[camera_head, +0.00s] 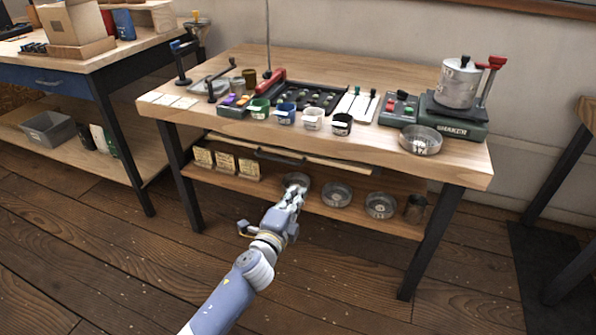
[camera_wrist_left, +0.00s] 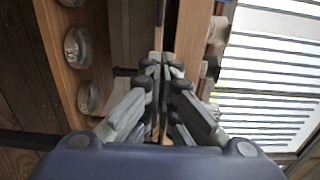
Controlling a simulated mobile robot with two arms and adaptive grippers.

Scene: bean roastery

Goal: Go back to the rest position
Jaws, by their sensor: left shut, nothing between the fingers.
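My left gripper (camera_head: 294,196) is shut and empty. In the left wrist view the fingers (camera_wrist_left: 162,62) are closed together, pointing at the bench. Whether the fingers touch the bench cannot be told. My right gripper is in neither view.
The wooden workbench (camera_head: 455,160) holds several cups, a black tray (camera_head: 318,98) and a shaker (camera_head: 452,115). Its lower shelf (camera_head: 275,197) carries several metal dishes and label cards. A second bench (camera_head: 60,75) stands at left. The floor (camera_head: 130,260) in front is clear.

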